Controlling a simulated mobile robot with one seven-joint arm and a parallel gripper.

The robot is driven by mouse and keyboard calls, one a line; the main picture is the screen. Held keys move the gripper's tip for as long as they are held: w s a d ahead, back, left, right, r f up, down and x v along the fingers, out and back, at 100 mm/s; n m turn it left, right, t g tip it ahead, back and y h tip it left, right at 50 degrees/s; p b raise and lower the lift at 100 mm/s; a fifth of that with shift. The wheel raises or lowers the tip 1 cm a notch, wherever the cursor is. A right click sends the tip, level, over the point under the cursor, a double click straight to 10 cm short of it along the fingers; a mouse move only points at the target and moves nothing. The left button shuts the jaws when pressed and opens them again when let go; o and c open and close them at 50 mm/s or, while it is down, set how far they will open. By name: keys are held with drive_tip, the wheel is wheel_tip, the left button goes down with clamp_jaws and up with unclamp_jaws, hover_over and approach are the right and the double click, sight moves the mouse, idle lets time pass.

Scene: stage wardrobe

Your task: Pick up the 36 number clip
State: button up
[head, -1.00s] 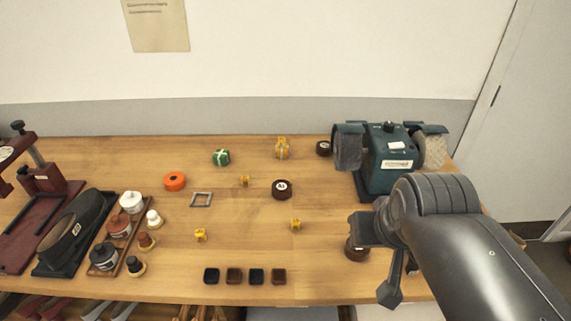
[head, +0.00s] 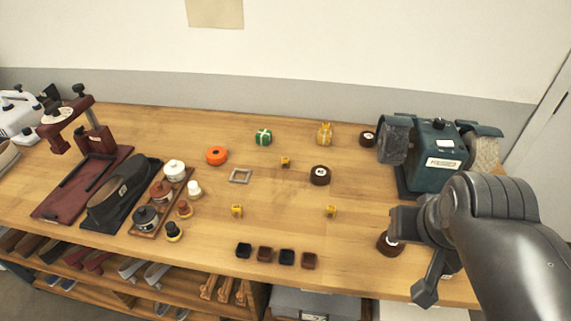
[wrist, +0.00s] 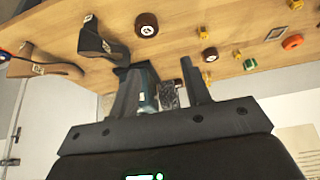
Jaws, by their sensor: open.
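Several small yellow clips lie apart on the workbench: one near the middle (head: 285,162), one at front left (head: 237,211) and one at front right (head: 331,211). Their numbers are too small to read, so I cannot tell which is 36. Small yellow clips also show in the wrist view (wrist: 211,54). My gripper (head: 414,258) is open and empty at the right of the bench in the head view, to the right of all these clips. Its two fingers (wrist: 163,82) stand apart in the wrist view.
A green grinding machine (head: 435,158) stands at back right, near my arm. Brown labelled rolls (head: 320,176) (head: 390,243), an orange ring (head: 217,155) and a grey square frame (head: 240,175) lie on the bench (head: 285,230). A tray of pots (head: 160,205) stands left.

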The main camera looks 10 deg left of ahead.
drive_tip(key=shift+o, duration=0.3)
drive_tip(key=n+g, duration=0.1)
hover_over(285, 159)
drive_tip(key=s, duration=0.5)
wheel_tip(285, 159, down, 13)
drive_tip(key=x, duration=0.5)
drive_tip(key=shift+d, duration=0.15)
drive_tip(key=shift+w+x, duration=0.2)
drive_tip(key=shift+x, duration=1.25)
drive_tip(key=shift+w+x, duration=0.2)
drive_tip(key=shift+x, duration=1.25)
drive_tip(key=shift+r, duration=0.15)
